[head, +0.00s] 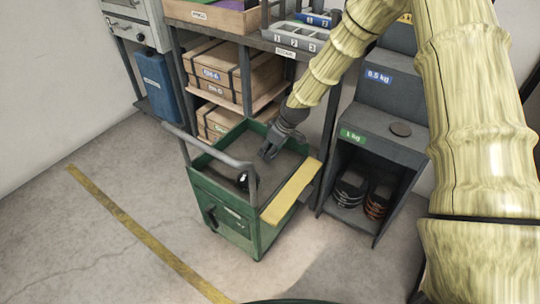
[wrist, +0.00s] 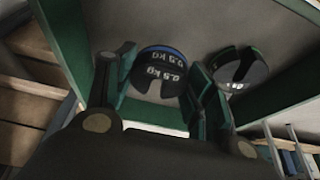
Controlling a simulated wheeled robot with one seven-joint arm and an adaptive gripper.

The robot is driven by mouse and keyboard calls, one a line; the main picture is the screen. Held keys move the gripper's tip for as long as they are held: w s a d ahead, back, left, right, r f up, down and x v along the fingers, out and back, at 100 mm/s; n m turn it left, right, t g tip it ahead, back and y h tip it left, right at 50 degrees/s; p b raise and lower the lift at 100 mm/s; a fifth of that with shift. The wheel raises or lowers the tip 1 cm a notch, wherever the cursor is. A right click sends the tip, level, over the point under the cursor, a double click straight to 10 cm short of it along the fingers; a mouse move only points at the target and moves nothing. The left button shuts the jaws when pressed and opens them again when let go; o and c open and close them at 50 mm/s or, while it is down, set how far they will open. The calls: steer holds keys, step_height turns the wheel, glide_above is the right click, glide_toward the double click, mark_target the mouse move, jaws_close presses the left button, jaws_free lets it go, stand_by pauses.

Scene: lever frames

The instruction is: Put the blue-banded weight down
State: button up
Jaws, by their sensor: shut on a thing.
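The blue-banded weight (wrist: 160,68) is a dark slotted disc marked 0.5 kg with a blue edge. It sits between the two fingers of my gripper (wrist: 158,85) in the wrist view. In the head view my gripper (head: 270,153) is low over the tray of the green cart (head: 228,222), and the held weight cannot be made out there. A green-banded slotted weight (wrist: 240,68) lies on the tray, right of the held one in the wrist view; it is a dark shape in the head view (head: 243,180). I cannot tell whether the held weight touches the tray.
The cart has a grey handle rail (head: 210,150) and a yellow strip (head: 291,191) along one side. Shelves with wooden boxes (head: 222,73) stand behind.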

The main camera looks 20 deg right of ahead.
steer(key=shift+w+d, duration=0.1)
steer(key=shift+w, duration=0.3)
steer(key=shift+w+f+b, duration=0.15)
steer(key=shift+f+b, duration=0.55)
steer(key=shift+f, duration=1)
steer(key=shift+f, duration=0.6)
steer(key=o, duration=1.4)
steer(key=shift+r, duration=0.55)
steer(key=p+v, duration=0.3)
steer(key=v, duration=0.9)
